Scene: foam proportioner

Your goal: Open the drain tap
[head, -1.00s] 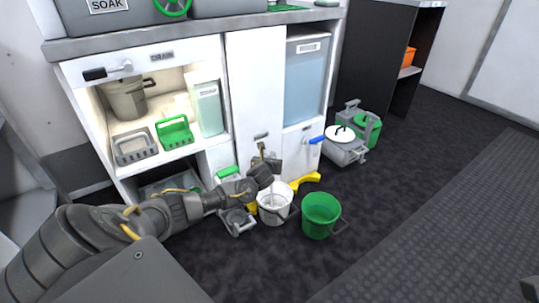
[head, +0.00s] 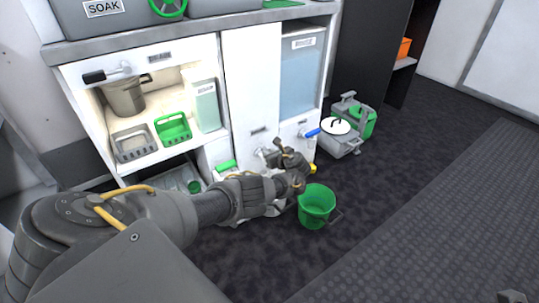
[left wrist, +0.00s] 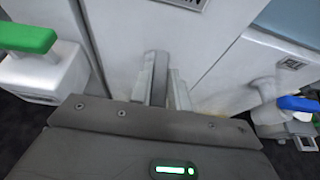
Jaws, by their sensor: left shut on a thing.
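My left gripper (head: 276,150) is at the white cabinet's lower middle front, just below a small label (head: 258,130) too small to read. In the left wrist view its two grey fingers (left wrist: 163,82) reach up to the white panel, close together. The label above the fingers (left wrist: 183,3) is cut off by the frame edge.
A green bucket (head: 316,206) stands on the floor at the right. The floor beyond is clear.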

